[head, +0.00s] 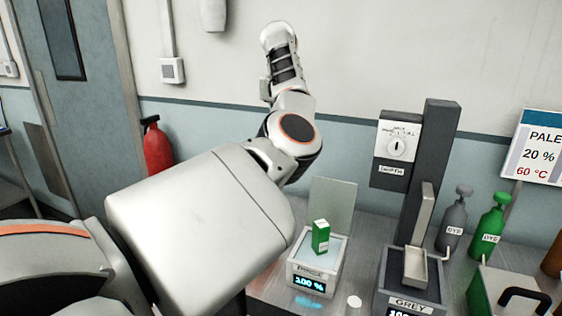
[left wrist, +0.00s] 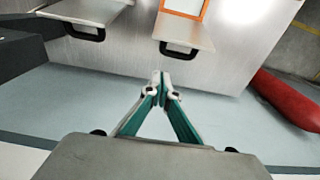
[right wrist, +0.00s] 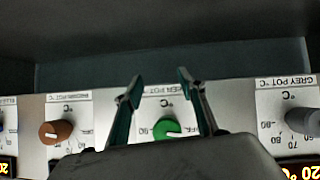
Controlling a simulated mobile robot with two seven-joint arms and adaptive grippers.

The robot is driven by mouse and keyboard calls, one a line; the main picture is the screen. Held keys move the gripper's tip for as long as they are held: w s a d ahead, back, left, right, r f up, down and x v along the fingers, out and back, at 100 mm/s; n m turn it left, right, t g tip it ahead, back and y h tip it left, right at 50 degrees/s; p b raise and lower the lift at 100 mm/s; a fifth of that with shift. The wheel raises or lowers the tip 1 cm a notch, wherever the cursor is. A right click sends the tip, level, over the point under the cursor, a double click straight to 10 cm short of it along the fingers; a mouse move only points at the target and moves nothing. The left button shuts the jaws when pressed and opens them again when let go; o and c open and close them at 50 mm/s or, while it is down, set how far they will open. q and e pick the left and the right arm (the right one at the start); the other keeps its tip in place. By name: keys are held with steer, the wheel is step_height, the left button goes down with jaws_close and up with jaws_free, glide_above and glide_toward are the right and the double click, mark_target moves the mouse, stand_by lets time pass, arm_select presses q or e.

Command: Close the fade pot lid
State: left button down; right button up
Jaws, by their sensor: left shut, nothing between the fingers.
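No pot here carries a label I can read as fade. A white pot (head: 292,274) with a blue 100 % display stands on the counter in the head view, its label too small to read surely. A pale panel (head: 333,206) stands upright behind it, perhaps its raised lid. A green carton (head: 320,237) stands at the pot's top. My left gripper (left wrist: 161,76) is shut and empty in the left wrist view, with two handled lids (left wrist: 188,31) above it in the picture. My right gripper (right wrist: 157,80) is open and empty by the green pot's knob (right wrist: 166,129).
The grey pot (head: 412,302) and its tall post (head: 432,150) stand right of the white pot. Grey (head: 453,222) and green (head: 488,232) bottles stand behind. A black-handled lid (head: 508,285) is at lower right. A red extinguisher (head: 157,149) hangs at left.

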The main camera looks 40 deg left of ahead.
arm_select(q)
step_height(320, 180, down, 6)
steer(key=s+d, duration=0.1)
steer(key=s, duration=0.2)
steer(key=shift+f+p, duration=0.15)
steer(key=shift+p, duration=0.3)
